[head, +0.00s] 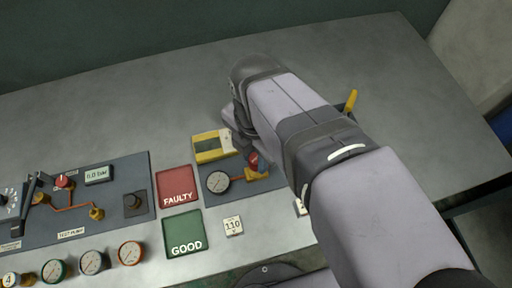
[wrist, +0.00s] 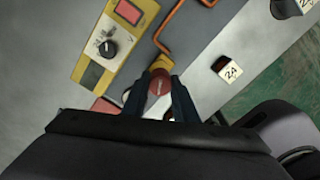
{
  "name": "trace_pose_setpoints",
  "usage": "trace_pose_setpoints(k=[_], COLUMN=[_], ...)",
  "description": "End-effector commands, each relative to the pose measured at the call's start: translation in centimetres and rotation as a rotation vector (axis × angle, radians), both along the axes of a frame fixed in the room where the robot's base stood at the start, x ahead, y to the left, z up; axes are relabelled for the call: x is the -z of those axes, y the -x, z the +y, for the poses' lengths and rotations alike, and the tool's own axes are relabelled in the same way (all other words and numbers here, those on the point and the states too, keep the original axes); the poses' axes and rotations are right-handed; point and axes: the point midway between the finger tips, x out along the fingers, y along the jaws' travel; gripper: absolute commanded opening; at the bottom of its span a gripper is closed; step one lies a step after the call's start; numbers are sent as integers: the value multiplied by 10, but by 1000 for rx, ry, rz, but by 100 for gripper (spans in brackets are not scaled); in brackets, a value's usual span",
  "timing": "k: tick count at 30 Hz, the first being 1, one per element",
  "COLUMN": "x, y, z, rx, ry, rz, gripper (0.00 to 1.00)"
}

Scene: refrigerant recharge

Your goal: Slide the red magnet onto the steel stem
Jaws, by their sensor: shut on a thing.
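The red magnet (wrist: 159,84) is a small round red piece with faint pale marking on its face. In the wrist view it sits between the two dark fingers of my gripper (wrist: 164,90), which is shut on it. In the head view the red magnet (head: 254,161) shows directly above a yellow brass fitting (head: 258,174), below the end of my arm. The brass fitting also shows just beyond the magnet in the wrist view (wrist: 162,63). The steel stem is not visible; I cannot tell whether the magnet is around it or above it.
A yellow instrument (head: 212,146) and a round gauge (head: 218,182) are close left of the magnet. Red FAULTY (head: 174,185) and green GOOD (head: 184,233) pads lie further left, beside the test pump panel (head: 125,222). The bench's far side (head: 150,100) is clear.

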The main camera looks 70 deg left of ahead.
Motion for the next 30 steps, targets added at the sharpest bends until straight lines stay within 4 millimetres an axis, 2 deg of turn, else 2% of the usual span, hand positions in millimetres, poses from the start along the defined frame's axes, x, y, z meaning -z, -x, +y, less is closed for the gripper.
trace_pose_setpoints(k=[30], x=[21], y=[0], z=[0], rx=[0], ry=[0], rz=[0], gripper=[4])
